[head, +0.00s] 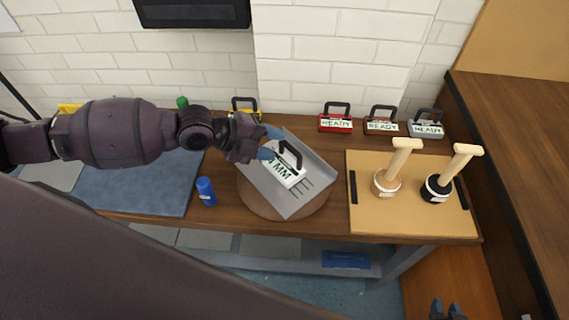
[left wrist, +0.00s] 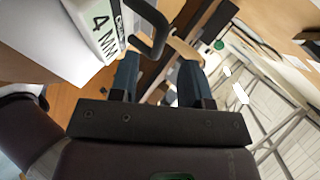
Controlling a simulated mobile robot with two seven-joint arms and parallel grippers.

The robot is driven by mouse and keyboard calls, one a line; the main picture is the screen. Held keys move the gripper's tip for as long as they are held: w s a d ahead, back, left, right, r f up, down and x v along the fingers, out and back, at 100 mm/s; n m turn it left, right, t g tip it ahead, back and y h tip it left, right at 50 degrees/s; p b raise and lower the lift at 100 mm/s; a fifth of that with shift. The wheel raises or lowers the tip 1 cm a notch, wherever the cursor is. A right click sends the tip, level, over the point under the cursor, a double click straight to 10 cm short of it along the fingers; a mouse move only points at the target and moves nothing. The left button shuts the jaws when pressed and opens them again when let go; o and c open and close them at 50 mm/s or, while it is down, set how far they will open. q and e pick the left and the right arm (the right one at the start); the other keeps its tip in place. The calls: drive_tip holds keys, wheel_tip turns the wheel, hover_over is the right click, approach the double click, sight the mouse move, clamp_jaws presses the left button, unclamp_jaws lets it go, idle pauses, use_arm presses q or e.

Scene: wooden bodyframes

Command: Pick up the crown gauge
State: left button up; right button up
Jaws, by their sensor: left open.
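The crown gauge is a white block (head: 284,173) with a black handle and a "4 MM" label. It sits on a grey tilted tray (head: 314,173) on a round wooden base (head: 256,203). My left gripper (head: 271,143) is open, its blue fingers at the handle's upper left. In the left wrist view the gauge (left wrist: 92,30) is at upper left, and its handle (left wrist: 158,32) reaches in front of the open fingers (left wrist: 158,80). I cannot tell whether the handle is between them. My right gripper (head: 447,308) shows only its two separated fingertips at the bottom edge.
Red, brown and grey blocks (head: 335,124) marked READY stand at the back right. A tan board (head: 409,216) holds two wooden-handled tools (head: 388,182). A blue bottle (head: 206,191) stands left of the base, near a blue mat (head: 140,190). A yellow block is partly hidden behind my left gripper.

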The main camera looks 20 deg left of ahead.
sight(287, 146)
use_arm(q)
drive_tip(key=shift+p+x, duration=0.3)
drive_tip(key=shift+x, duration=2.35)
drive_tip(key=shift+w+a, duration=0.1)
drive_tip(key=shift+a, duration=0.05)
clamp_jaws()
